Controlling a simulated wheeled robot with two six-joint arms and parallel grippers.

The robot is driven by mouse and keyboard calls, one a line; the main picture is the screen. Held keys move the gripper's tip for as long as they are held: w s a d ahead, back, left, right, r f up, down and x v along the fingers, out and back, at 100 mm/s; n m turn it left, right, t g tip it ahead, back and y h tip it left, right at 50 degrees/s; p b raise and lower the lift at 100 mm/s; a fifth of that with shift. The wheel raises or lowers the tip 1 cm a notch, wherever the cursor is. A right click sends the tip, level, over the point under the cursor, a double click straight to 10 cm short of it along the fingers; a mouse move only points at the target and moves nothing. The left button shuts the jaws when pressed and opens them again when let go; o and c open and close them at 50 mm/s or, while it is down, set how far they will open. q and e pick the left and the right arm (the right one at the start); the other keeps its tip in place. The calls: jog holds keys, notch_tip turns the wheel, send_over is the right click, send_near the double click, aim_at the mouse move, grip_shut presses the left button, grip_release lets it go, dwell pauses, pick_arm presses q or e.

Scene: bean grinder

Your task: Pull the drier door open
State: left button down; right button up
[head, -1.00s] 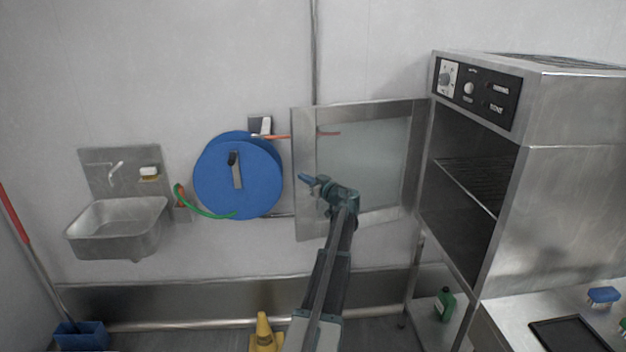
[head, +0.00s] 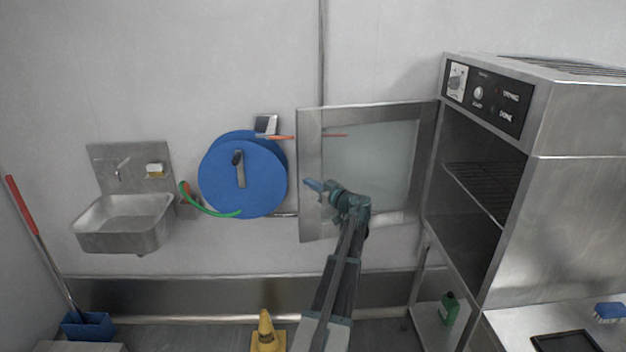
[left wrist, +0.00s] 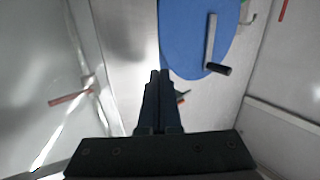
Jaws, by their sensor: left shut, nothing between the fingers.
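The drier (head: 580,210) is a steel cabinet on the right in the head view. Its door (head: 311,165), a steel frame with a glass pane, stands wide open and swung out to the left. A wire rack (head: 476,190) shows inside the drier. My left gripper (head: 308,184) is in front of the free-edge side of the door, shut and empty. In the left wrist view the shut fingers (left wrist: 159,76) have the door frame (left wrist: 128,60) close on their left. I cannot tell whether they touch it. My right gripper is not in view.
A blue hose reel (head: 225,180) with a crank is on the wall left of the door, and a steel sink (head: 125,222) further left. A yellow cone (head: 266,332) stands on the floor below. A steel counter (head: 510,330) is at the lower right.

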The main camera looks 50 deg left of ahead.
pick_arm(q)
jog(key=s+d, duration=0.4)
jog(key=d, duration=0.6)
jog(key=shift+f, duration=0.15)
jog(key=shift+s, duration=0.1)
jog(key=d+f+m+t+h, duration=0.1)
jog(key=d+f+m+h, duration=0.3)
jog(key=d, duration=0.7)
jog(key=d+f+m+h+p, duration=0.1)
jog(key=d+f+m+h, duration=0.15)
jog(key=d+f, duration=0.65)
jog(key=d+f+m+t+h, duration=0.1)
jog(key=d+m+h, duration=0.3)
jog(key=d, duration=1)
jog(key=s+d+f+m+g+h, duration=0.1)
jog(key=s+d+m, duration=0.4)
jog(key=d, duration=0.7)
jog(key=s+d+f+m+g+h, duration=0.1)
jog(key=s+d+f+m+h, duration=0.3)
jog(key=s+d, duration=0.4)
jog(key=d+m+h, duration=0.1)
jog(key=d+m, duration=0.1)
jog(key=d, duration=0.3)
jog(key=shift+s+d+g+p, duration=0.25)
jog(key=shift+s+g+p, duration=0.05)
jog(key=shift+s+g, duration=0.1)
jog(key=shift+d+f+m, duration=0.1)
jog(key=shift+m, duration=0.15)
